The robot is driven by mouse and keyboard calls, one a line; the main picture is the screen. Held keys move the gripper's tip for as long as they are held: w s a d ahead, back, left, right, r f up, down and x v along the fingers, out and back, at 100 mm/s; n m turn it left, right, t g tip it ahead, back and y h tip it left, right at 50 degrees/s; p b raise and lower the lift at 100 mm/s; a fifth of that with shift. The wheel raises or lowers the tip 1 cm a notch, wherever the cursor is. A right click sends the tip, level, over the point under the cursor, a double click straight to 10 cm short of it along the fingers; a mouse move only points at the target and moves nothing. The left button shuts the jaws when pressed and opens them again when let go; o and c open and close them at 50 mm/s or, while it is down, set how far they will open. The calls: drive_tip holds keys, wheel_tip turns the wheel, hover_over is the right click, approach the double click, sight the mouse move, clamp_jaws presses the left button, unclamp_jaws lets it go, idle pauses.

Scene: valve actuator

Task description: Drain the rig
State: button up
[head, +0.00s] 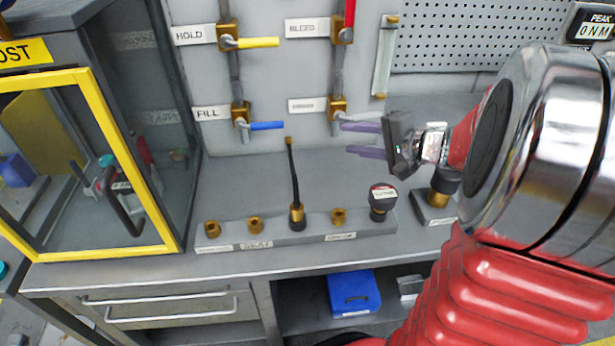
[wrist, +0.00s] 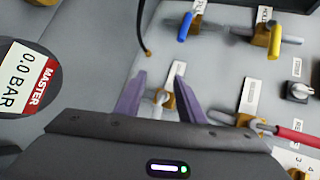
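The lower right valve (head: 338,105) on the wall panel has a brass body; its label (head: 306,105) is too blurred to read. My gripper (head: 347,139) has two purple fingers, parted and empty, in front of and just below this valve. In the wrist view, the valve's pale stem (wrist: 162,97) shows between the fingers (wrist: 160,80); I cannot tell whether they touch it. Above it in the head view is the BLEED valve (head: 338,30) with an upright red handle. The FILL valve (head: 240,112) has a blue sideways handle, and the HOLD valve (head: 228,36) a yellow sideways one.
A bench block (head: 290,236) holds several brass fittings, a black-stemmed tool (head: 294,180) and a gauge (head: 383,200). In the wrist view, a MASTER gauge (wrist: 28,78) reads 0.0 BAR. A sight tube (head: 385,60) is beside BLEED. A yellow-framed cabinet (head: 108,150) stands at left.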

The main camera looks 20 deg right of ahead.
drive_tip(key=s+a+n+g, duration=0.2)
drive_tip(key=s+a+n, duration=0.1)
drive_tip(key=a, duration=0.4)
drive_tip(key=s+a+n+g, duration=0.2)
drive_tip(key=s+a+g, duration=0.1)
drive_tip(key=a, duration=0.5)
drive_tip(key=shift+s+f+n+y, duration=0.4)
drive_tip(key=shift+s, duration=0.2)
drive_tip(key=shift+c, duration=0.5)
drive_tip(key=shift+s+a, duration=0.15)
drive_tip(key=shift+a, duration=0.05)
drive_tip(key=shift+c, duration=0.8)
drive_tip(key=s+a+n, duration=0.1)
drive_tip(key=s, duration=0.1)
drive_tip(key=s+a+n+g+h, duration=0.1)
drive_tip(key=s+a, duration=0.1)
drive_tip(key=s+a+n+g+h, duration=0.1)
drive_tip(key=s, duration=0.1)
drive_tip(key=shift+s+a+f+n, duration=0.2)
drive_tip(key=shift+s+f+n, duration=0.05)
drive_tip(key=shift+s+n, duration=0.15)
clamp_jaws()
drive_tip(key=s+d+r+n+h, duration=0.1)
drive_tip(key=s+n+h, duration=0.3)
drive_tip(key=s, duration=0.2)
drive_tip(key=shift+r, duration=0.3)
